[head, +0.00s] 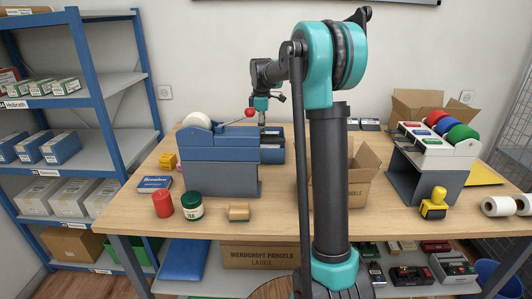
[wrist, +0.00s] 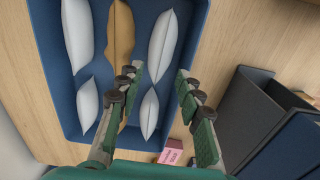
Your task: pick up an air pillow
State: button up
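Several white air pillows lie in a blue tray (wrist: 53,84) in the wrist view: an upper left one (wrist: 78,35), a lower left one (wrist: 87,104), an upper right one (wrist: 162,45) and a lower right one (wrist: 150,114). My gripper (wrist: 158,73) is open, its two fingers pointing over the tray. The lower right pillow shows between the fingers, with nothing gripped. How high the fingers stand above it I cannot tell. In the head view the end of my arm is over the far side of the counter, and I cannot make out the pillows there.
A brown paper piece (wrist: 121,40) lies between the pillows. A pink box (wrist: 173,150) and a dark bin (wrist: 245,110) stand near the tray. On the counter (head: 275,222) are a blue dispenser with a red-knobbed lever (head: 218,165), an open carton (head: 360,185) and a red candle-like cylinder (head: 163,204).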

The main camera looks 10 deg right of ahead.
jog(key=shift+d+f, duration=0.1)
jog(key=shift+f, duration=2.95)
jog(key=c, duration=0.4)
jog(key=shift+o, duration=0.2)
jog(key=shift+r, duration=0.15)
